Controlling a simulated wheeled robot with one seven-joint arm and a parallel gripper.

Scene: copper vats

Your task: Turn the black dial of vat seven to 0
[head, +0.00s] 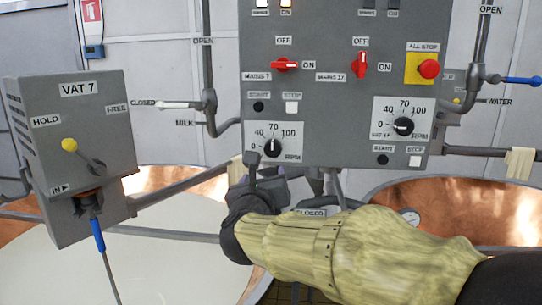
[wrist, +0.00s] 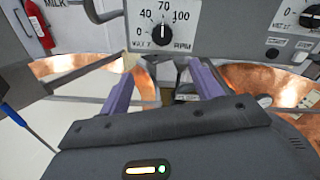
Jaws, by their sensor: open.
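The black dial of vat seven (head: 272,147) is on a white plate marked 0, 40, 70, 100 and RPM, at the lower left of the grey panel. In the wrist view the dial (wrist: 163,34) stands upright, its white mark pointing up near 70. The plate there reads VAT 7. My gripper (head: 264,170) is just below the dial in the head view, and its body hides part of the plate's lower edge. In the wrist view my gripper's purple fingers (wrist: 166,72) are spread apart with nothing between them, below the dial and apart from it.
A similar dial (head: 404,126) for vat 17 sits to the right. Red switches (head: 285,65) and an all-stop button (head: 429,69) are above. The VAT 7 box (head: 75,150) stands left. Pipes and copper vats (head: 402,195) lie behind and below.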

